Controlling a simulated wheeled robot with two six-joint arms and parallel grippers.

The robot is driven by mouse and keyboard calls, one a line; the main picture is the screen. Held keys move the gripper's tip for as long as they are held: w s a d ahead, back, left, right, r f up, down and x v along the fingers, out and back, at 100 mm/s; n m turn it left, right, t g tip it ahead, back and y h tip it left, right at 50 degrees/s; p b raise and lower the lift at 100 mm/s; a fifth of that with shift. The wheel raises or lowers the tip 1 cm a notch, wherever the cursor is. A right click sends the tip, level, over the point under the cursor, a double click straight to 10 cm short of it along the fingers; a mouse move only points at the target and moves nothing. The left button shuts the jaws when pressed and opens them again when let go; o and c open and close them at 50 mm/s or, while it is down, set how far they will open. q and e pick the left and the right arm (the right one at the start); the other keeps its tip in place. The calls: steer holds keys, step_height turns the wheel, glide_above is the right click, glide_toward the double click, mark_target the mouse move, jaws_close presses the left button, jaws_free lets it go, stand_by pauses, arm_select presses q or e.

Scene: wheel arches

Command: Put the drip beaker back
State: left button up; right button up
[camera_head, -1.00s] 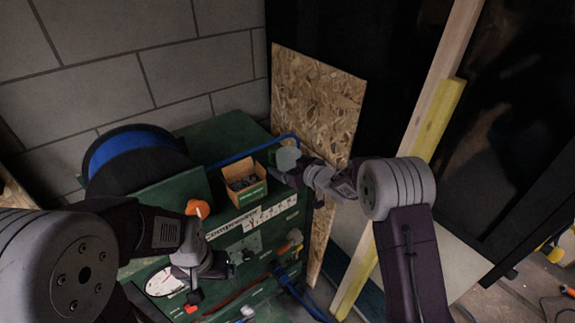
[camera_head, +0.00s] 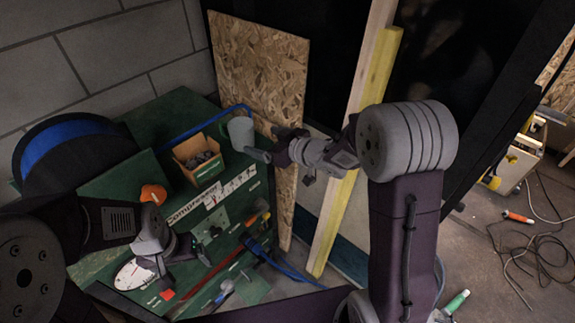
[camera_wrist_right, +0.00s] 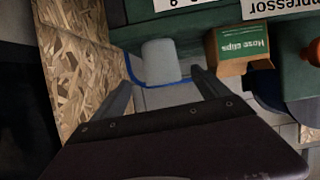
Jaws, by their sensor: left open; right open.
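The drip beaker, a pale grey cup (camera_head: 241,132), stands upright at the right edge of the green cabinet top, beside the cardboard box. My right gripper (camera_head: 262,147) is open and empty, just right of the beaker. In the right wrist view the beaker (camera_wrist_right: 161,62) shows beyond and between the spread fingertips of my right gripper (camera_wrist_right: 163,88), with a gap to them. My left gripper (camera_head: 187,272) is open in front of the cabinet's tool panel, away from the beaker; I see nothing held in it.
A box marked hose clips (camera_head: 197,158) is close left of the beaker. A blue hose (camera_head: 190,131) runs behind them. An orange item (camera_head: 153,194) and a hose reel (camera_head: 70,152) are further left. An OSB board (camera_head: 260,75) and timber posts (camera_head: 362,140) stand to the right.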

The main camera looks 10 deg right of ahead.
steer(key=s+d+f+m+g+h, duration=0.55)
steer(key=s+d+f+h, duration=0.3)
steer(key=s+d, duration=0.3)
steer(key=s+f+m+g, duration=0.2)
steer(key=s+f+g, duration=0.1)
steer(key=s, duration=1.1)
steer(key=shift+s+a+f+g+y, duration=0.15)
steer(key=shift+s+f+g+y, duration=0.15)
steer(key=shift+g, duration=0.55)
steer(key=shift+r, duration=0.1)
